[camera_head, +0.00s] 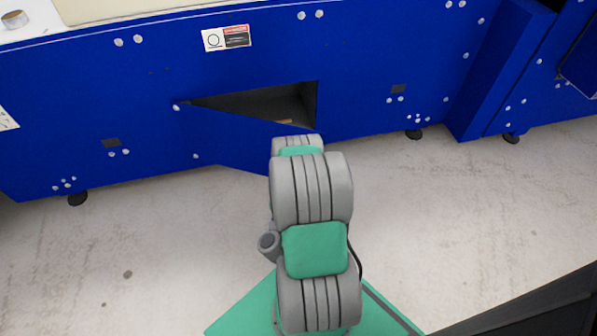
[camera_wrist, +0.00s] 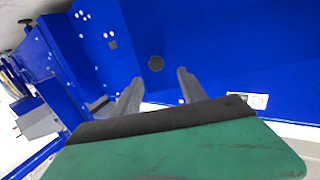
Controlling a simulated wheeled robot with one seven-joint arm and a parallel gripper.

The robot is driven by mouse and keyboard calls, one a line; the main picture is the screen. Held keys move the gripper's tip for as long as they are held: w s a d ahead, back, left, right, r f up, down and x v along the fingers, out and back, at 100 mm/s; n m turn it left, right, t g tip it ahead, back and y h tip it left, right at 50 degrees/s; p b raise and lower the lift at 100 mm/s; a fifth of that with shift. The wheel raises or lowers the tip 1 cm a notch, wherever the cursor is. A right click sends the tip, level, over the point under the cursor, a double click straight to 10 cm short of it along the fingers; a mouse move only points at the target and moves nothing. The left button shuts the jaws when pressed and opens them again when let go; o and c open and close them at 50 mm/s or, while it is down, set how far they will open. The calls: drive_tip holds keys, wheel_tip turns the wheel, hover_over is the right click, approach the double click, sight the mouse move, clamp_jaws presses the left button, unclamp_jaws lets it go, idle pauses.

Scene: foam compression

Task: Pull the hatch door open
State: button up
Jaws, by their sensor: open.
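The blue hatch door (camera_head: 250,142) stands ajar in the head view. Its left side meets the machine front and its right side stands out toward me. The dark hatch opening (camera_head: 285,103) shows above and behind its slanted top edge. My arm covers part of the door's right end. In the wrist view my gripper (camera_wrist: 157,82) is open, with nothing seen between its two fingers. My gripper is hidden behind my arm in the head view.
The blue machine front (camera_head: 90,115) runs across the scene, with a warning label (camera_head: 226,38) above the hatch. A blue upright section (camera_head: 498,70) juts out at the right. The pale floor (camera_head: 130,240) is clear on both sides of my arm.

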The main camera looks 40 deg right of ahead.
drive_tip(key=shift+s+d, duration=0.25)
drive_tip(key=shift+c, duration=0.3)
